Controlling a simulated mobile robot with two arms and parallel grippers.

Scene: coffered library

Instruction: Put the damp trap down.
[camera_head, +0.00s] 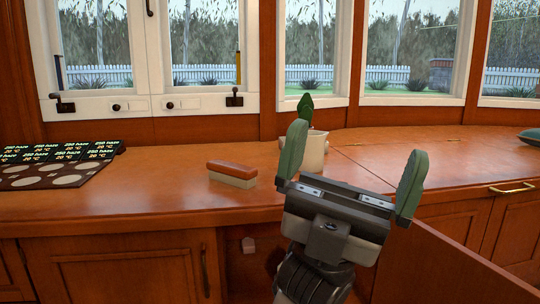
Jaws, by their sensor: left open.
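A small pale block (248,245), possibly the damp trap, is inside the dark open cupboard below the counter; it is too small to tell for sure. My left gripper (357,142) has green fingers spread wide apart, with nothing between them. It is in front of the counter's edge, up and to the right of the pale block, and apart from it. My right gripper is not in view.
A brush with a reddish-brown back (231,173) lies on the wooden counter (130,190). A cream pot (313,153) with a green leaf stands behind my left gripper. A dark display panel (62,160) is at left. An open cupboard door (440,262) stands at lower right.

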